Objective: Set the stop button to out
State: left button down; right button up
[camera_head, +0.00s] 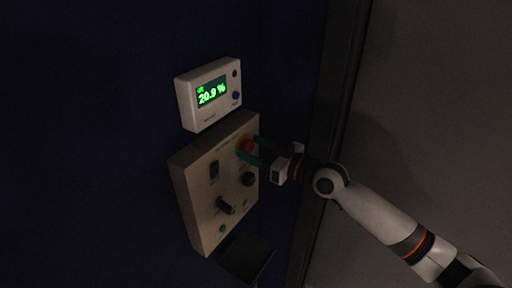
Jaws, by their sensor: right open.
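The stop button (245,145) is a red-orange knob at the upper right of a beige control panel (190,196) on a dark blue wall. My right gripper (248,149) reaches in from the right, with its teal fingers open on either side of the button. The fingers partly cover the button, and I cannot tell whether they touch it. Whether the button is in or out is too small to tell. My left gripper is not in view.
The panel also carries a black switch (214,170), a dark round knob (249,179), a black lever knob (226,206) and a small green button (223,228). A white display box (186,104) reading 20.9 % is mounted above. A dark box-like thing (246,259) sits below.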

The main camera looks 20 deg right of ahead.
grip_shut()
jog(key=shift+s+d+f+b, duration=0.2)
jog(key=shift+s+d+b, duration=0.2)
jog(key=shift+b, duration=0.25)
jog(key=shift+s+d, duration=0.1)
jog(key=shift+s, duration=0.1)
jog(key=shift+r, duration=0.15)
jog(key=shift+c, duration=1.9)
grip_release()
jog(key=o, duration=0.4)
jog(key=shift+s+d, duration=0.1)
jog(key=shift+s, duration=0.05)
